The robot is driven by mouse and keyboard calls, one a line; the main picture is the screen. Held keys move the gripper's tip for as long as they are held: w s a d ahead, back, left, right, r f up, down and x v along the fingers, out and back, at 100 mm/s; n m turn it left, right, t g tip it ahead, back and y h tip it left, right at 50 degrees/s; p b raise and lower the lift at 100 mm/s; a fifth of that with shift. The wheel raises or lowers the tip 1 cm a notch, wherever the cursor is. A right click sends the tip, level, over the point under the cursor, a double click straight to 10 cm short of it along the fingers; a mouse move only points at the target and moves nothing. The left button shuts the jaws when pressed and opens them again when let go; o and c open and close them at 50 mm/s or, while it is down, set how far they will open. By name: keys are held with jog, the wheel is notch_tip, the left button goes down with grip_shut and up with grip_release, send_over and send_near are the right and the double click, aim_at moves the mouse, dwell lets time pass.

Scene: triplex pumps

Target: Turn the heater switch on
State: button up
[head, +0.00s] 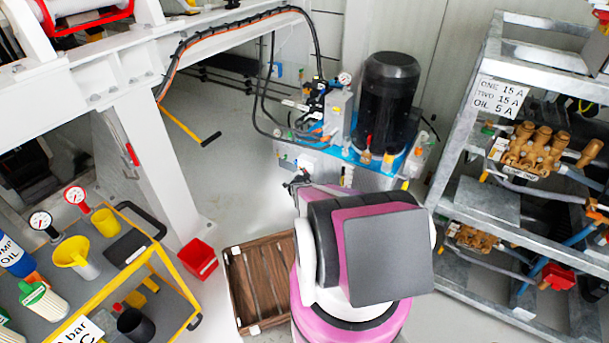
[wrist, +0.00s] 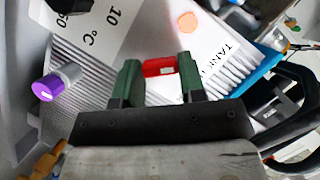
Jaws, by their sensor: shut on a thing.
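In the wrist view, a red switch piece (wrist: 160,66) with a small pale patch sits between the green fingertips of my gripper (wrist: 158,76). The gripper is shut on it. A white label (wrist: 205,50) beside it reads "TANK" and continues out of clear sight. In the head view, my gripper (head: 296,184) is at the front left of the hydraulic unit (head: 345,172), partly hidden by my own arm. The switch cannot be made out there. I cannot tell whether it is in its on or off position.
A purple-capped knob (wrist: 48,88) is left of the fingers, near a temperature label (wrist: 88,30). The black motor (head: 388,90) stands on the unit. A wooden pallet (head: 255,285), red bin (head: 198,258) and yellow cart (head: 150,262) are left; a metal rack (head: 470,130) is right.

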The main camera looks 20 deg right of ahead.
jog(key=shift+r+n+g+h, duration=0.1)
jog(key=shift+n+g+h, duration=0.45)
jog(key=shift+n, duration=0.75)
jog(key=shift+g+y, duration=0.25)
jog(key=o, duration=0.9)
jog(key=v, duration=1)
jog(key=shift+s+a+r, duration=0.1)
jog(key=shift+s+a, duration=0.15)
